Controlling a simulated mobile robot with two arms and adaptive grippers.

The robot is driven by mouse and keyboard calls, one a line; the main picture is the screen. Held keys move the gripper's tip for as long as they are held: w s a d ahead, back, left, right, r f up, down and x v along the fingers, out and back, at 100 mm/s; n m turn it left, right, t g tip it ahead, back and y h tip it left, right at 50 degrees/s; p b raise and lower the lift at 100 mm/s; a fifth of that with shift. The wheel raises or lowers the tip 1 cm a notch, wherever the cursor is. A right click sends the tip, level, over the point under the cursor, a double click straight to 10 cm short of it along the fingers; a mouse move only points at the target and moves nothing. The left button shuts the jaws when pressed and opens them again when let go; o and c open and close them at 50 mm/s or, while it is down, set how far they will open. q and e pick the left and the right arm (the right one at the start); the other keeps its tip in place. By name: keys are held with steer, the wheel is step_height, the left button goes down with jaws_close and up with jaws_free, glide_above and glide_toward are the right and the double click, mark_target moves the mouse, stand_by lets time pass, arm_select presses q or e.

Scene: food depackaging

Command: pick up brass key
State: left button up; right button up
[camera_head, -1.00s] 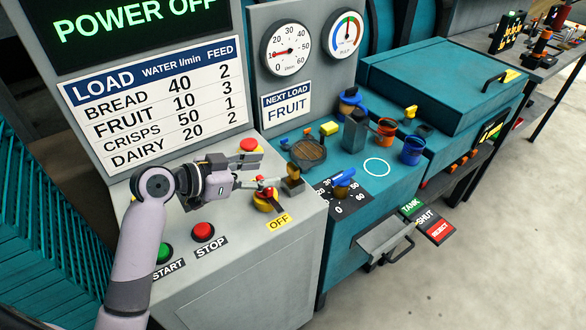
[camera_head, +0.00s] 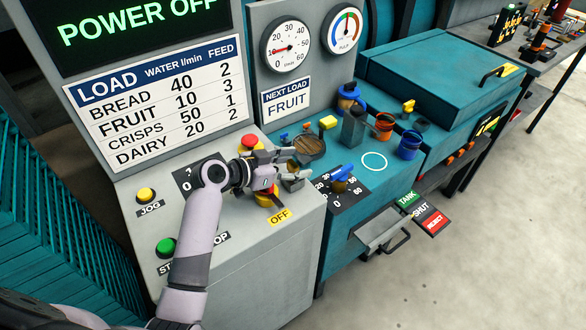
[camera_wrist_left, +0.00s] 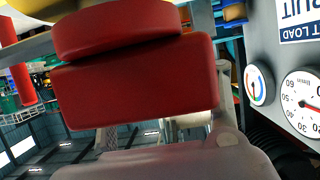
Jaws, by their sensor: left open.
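The brass key (camera_head: 292,165) shows as a small brass-brown piece at the right edge of the grey control panel, partly hidden by my left gripper. My left gripper (camera_head: 296,171) is open, with its fingers pointing right and close around the key. I cannot tell whether they touch it. The red and yellow rotary switch (camera_head: 267,194) is just below the gripper, above the OFF label. In the left wrist view, a large red block (camera_wrist_left: 135,80) fills the middle, and the key cannot be made out. My right gripper is not in view.
A red button (camera_head: 250,142) is just above my left gripper. A yellow jog button (camera_head: 146,195) and a green start button (camera_head: 166,246) are at left. A blue-handled dial (camera_head: 342,173) and a round brown grate (camera_head: 308,146) stand close on the right.

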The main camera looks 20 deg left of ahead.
arm_select(q)
steer(key=shift+c, duration=0.8)
steer(key=c, duration=0.8)
steer(key=shift+c, duration=1.7)
steer(key=shift+r, duration=0.15)
